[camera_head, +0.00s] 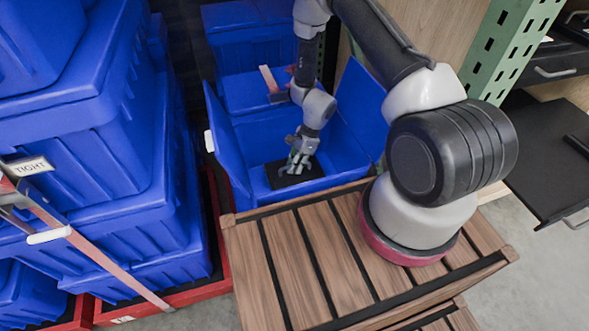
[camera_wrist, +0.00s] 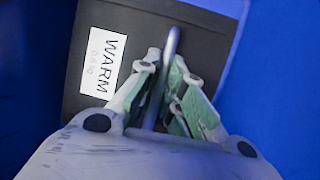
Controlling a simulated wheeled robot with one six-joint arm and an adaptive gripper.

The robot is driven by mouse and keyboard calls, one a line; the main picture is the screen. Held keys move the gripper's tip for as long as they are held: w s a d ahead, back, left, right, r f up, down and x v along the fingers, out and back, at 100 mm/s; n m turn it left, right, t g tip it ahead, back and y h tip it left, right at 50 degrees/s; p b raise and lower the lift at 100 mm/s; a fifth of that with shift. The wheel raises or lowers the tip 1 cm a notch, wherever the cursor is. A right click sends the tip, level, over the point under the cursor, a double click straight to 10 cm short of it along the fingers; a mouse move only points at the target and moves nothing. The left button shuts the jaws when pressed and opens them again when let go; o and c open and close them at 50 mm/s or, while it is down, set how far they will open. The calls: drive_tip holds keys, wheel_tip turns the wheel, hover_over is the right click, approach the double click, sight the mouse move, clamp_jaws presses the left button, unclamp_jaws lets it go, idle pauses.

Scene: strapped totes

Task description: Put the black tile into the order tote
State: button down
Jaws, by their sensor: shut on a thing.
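The black tile (camera_wrist: 205,52) fills the top middle of the wrist view and has a white label reading "WARM" on its left part. A grey upright handle (camera_wrist: 168,58) rises from it. My gripper (camera_wrist: 168,78) is shut on this handle, with a finger on each side. In the head view the tile (camera_head: 285,177) lies flat below my gripper (camera_head: 297,160), inside an open blue tote (camera_head: 240,150) with its lid flaps raised. I cannot tell whether the tile touches the tote's floor. No sign naming the order tote is readable.
Stacked blue totes (camera_head: 95,120) with a strap (camera_head: 100,262) and a "TIGHT" tag (camera_head: 28,166) stand at the left. Another blue tote (camera_head: 245,50) stands behind the open one. A green perforated post (camera_head: 510,45) and dark drawers (camera_head: 555,65) are at the right.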

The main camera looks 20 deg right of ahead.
drive_tip(key=shift+f, duration=0.9)
drive_tip(key=c, duration=1.5)
unclamp_jaws()
drive_tip(key=shift+c, duration=0.2)
